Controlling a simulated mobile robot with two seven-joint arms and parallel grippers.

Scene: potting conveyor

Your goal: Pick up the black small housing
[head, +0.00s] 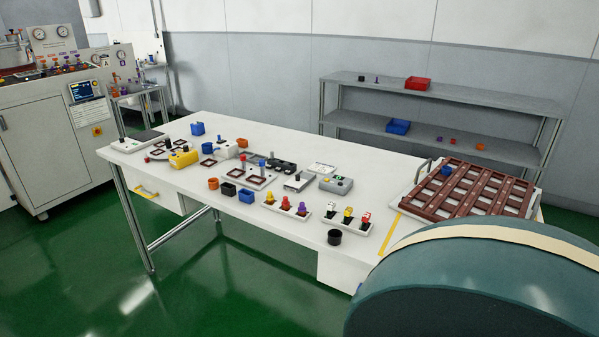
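A small black open box (228,189), which looks like the black small housing, stands on the white table (205,215) near its front edge. It sits between an orange one (213,184) and a blue one (246,195). A round black cup (335,237) stands farther right at the front edge. A longer black block (282,166) lies farther back. Neither of my grippers is in view.
Colored connectors on white strips (287,208) stand right of the boxes. A brown slotted tray (470,192) fills the table's right end. Shelves (440,92) with red and blue bins stand behind. A large teal rounded shape (480,290) hides the lower right.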

